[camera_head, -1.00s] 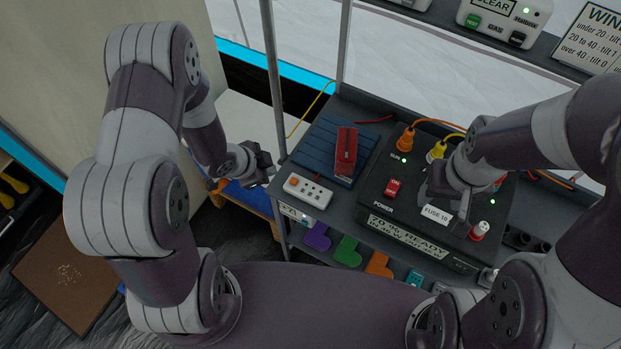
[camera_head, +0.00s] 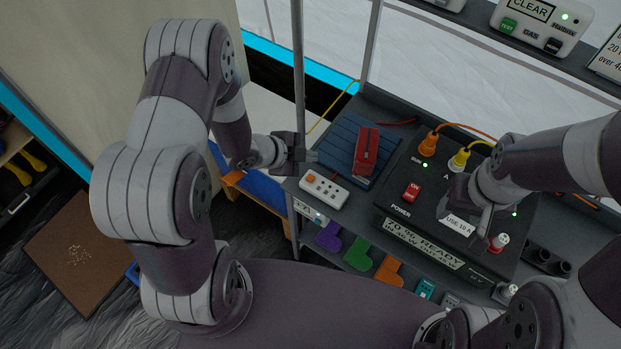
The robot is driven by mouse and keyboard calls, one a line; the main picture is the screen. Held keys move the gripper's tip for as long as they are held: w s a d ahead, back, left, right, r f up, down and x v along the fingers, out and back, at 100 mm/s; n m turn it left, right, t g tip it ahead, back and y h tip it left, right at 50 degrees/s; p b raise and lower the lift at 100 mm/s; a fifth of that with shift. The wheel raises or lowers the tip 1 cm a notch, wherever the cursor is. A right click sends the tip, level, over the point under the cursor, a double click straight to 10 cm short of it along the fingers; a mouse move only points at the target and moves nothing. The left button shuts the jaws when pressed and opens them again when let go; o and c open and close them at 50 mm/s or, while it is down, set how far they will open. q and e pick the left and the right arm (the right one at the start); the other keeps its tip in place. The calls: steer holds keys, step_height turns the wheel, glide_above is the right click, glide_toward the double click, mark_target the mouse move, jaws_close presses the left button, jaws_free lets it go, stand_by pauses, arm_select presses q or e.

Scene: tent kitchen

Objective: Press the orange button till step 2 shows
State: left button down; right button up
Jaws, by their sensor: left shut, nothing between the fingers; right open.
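A white control box (camera_head: 324,190) with a row of small buttons lies at the left end of the shelf; a small orange button (camera_head: 310,178) seems to sit at its left end. No step number is readable on it. My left gripper (camera_head: 309,156) is shut and empty, just behind and left of the white box, apart from the orange button in the picture. My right gripper (camera_head: 464,212) is over the right part of the black power unit (camera_head: 396,228), by the fuse label; its fingers are partly hidden and I cannot tell whether they touch anything.
A red device (camera_head: 366,150) stands on a blue slatted panel (camera_head: 335,143) behind the white box. A metal post (camera_head: 298,70) rises close to my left gripper. Orange (camera_head: 428,145) and yellow (camera_head: 459,160) plugs stand on the power unit. Coloured pieces lie on the shelf below.

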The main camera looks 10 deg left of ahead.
arm_select(q)
steer(key=b, duration=0.4)
glide_above(310, 178)
steer(key=f, duration=0.5)
steer(key=shift+s+a+f, duration=0.25)
steer(key=shift+s+f, duration=0.05)
steer(key=shift+f, duration=0.1)
steer(key=shift+f+b, duration=0.45)
steer(key=shift+b, duration=0.05)
stand_by(0.6)
steer(key=shift+f+b, duration=0.3)
steer(key=shift+f, duration=0.1)
steer(key=shift+f+b, duration=0.4)
steer(key=shift+f, duration=0.05)
stand_by(0.5)
stand_by(0.3)
steer(key=shift+r+p, duration=0.85)
steer(key=shift+r, duration=0.05)
